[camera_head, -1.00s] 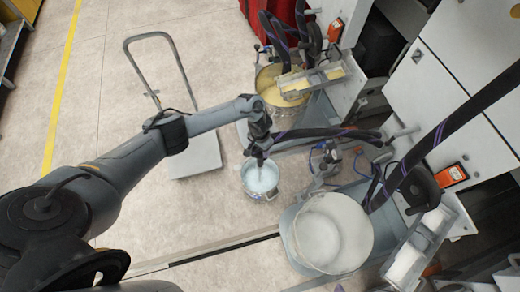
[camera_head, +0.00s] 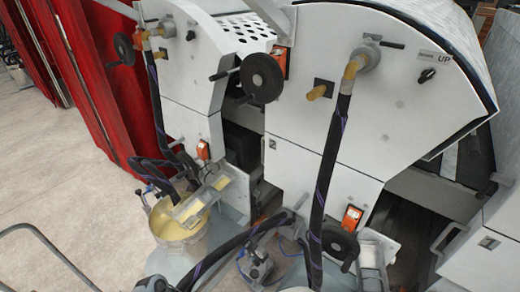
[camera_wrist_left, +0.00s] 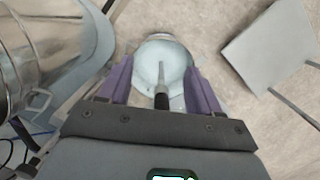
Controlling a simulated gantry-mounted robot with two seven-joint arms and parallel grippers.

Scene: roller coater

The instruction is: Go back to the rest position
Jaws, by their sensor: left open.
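My left gripper (camera_wrist_left: 159,72) shows in the left wrist view, with its two purple fingers apart. Below and ahead of it is a small bucket of pale blue liquid (camera_wrist_left: 152,52). A thin rod with a dark grip (camera_wrist_left: 161,98) lies between the fingers in the picture and points into the bucket. The fingers do not appear closed on it. The head view does not clearly show the left gripper. My right gripper is not in view.
The coating machine (camera_head: 340,75) has handwheels (camera_head: 262,78) and hanging dark hoses (camera_head: 325,165). A bucket of yellow liquid (camera_head: 180,222) stands before it. A red curtain (camera_head: 105,95) hangs behind. In the wrist view, a large metal pail (camera_wrist_left: 40,45) is at left and a flat trolley (camera_wrist_left: 270,45) at right.

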